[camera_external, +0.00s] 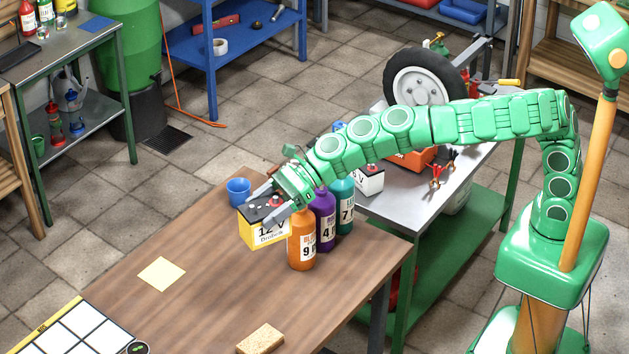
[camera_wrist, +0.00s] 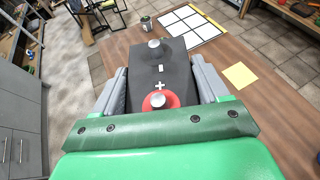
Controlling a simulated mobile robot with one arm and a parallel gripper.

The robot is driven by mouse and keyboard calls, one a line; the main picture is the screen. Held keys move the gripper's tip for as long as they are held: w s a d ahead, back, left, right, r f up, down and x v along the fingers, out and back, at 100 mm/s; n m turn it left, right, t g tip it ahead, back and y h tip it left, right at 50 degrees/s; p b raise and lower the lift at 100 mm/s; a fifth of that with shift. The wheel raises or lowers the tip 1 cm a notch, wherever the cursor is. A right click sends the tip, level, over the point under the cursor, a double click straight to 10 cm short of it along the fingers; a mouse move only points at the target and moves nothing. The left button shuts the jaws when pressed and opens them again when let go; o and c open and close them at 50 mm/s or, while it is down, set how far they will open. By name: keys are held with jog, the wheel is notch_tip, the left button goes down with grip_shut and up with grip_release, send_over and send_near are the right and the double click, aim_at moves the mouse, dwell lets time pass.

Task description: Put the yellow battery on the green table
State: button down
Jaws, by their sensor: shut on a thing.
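The yellow battery (camera_external: 262,233), with a black top and a "12 V" label, is between the fingers of my gripper (camera_external: 265,205). In the wrist view its black top with a red terminal (camera_wrist: 160,75) sits between both fingers of my gripper (camera_wrist: 160,85), which are shut on it. It is over the wooden table, just left of an orange bottle; I cannot tell whether it touches the tabletop. The green table (camera_external: 408,206), with a grey top and green legs and lower shelf, stands behind the bottles at the right.
Orange (camera_external: 301,245), purple (camera_external: 324,217) and teal (camera_external: 345,205) bottles stand in a row beside the battery. A blue cup (camera_external: 238,191) is behind it. A white battery (camera_external: 369,180), a wheel (camera_external: 424,88) and red tools occupy the green table. Its front right top looks clear.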

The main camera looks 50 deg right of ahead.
notch_tip(320, 180, down, 14)
jog(key=w+a+f, duration=0.8)
jog(key=a, duration=0.2)
jog(key=shift+w+a+f, duration=0.2)
jog(key=shift+a+f, duration=0.05)
jog(key=shift+f, duration=0.15)
dwell(1.7)
jog(key=shift+a+f, duration=0.1)
jog(key=shift+f, duration=0.05)
jog(key=shift+w+f, duration=0.15)
jog(key=shift+f, duration=0.45)
jog(key=shift+w+f, duration=0.15)
jog(key=shift+f, duration=0.4)
jog(key=shift+s+a+f, duration=0.1)
jog(key=shift+f, duration=0.55)
